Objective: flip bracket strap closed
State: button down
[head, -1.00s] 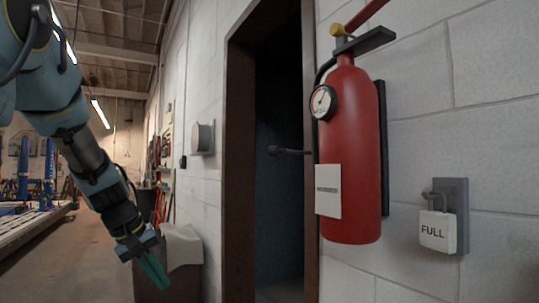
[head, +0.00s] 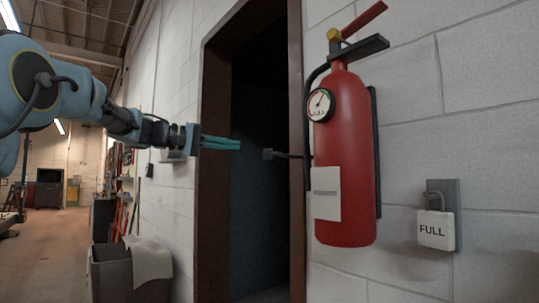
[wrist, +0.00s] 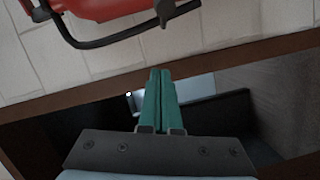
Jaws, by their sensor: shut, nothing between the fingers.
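The red fire extinguisher (head: 345,170) hangs upright at the wall, right of the doorway. A dark strap arm (head: 285,155) sticks out to the left from its side, across the door frame, with a block at its free end. It stands open, away from the extinguisher's front. My gripper (head: 238,145) is shut and empty, its teal fingers pointing right, a little left of that free end, with a visible gap. In the wrist view the shut fingers (wrist: 160,74) point toward the extinguisher (wrist: 105,6). A dark curved bar (wrist: 105,42) runs beside it; I cannot tell if it is strap or hose.
A dark open doorway with a brown frame (head: 297,240) lies behind my gripper. A grey bin (head: 110,275) with a cloth stands at lower left. Space before the extinguisher is clear.

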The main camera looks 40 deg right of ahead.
aim_at(273, 153)
jog(key=shift+d, duration=0.15)
jog(key=shift+s+d+f+p, duration=0.35)
jog(key=shift+s+d+p, duration=0.45)
jog(key=shift+s+d, duration=0.5)
jog(key=shift+s+d+f+p, duration=0.4)
jog(key=shift+s+d+p, duration=0.5)
jog(key=shift+d, duration=0.75)
jog(key=shift+s+d+f+p, duration=0.35)
jog(key=shift+s+d+p, duration=0.35)
jog(key=shift+s+d, duration=0.65)
jog(key=shift+d+b, duration=0.1)
jog(key=shift+b, duration=0.2)
jog(key=shift+s+a+n+t+b, duration=0.25)
jog(key=shift+t+b, duration=0.35)
jog(key=shift+b, duration=0.35)
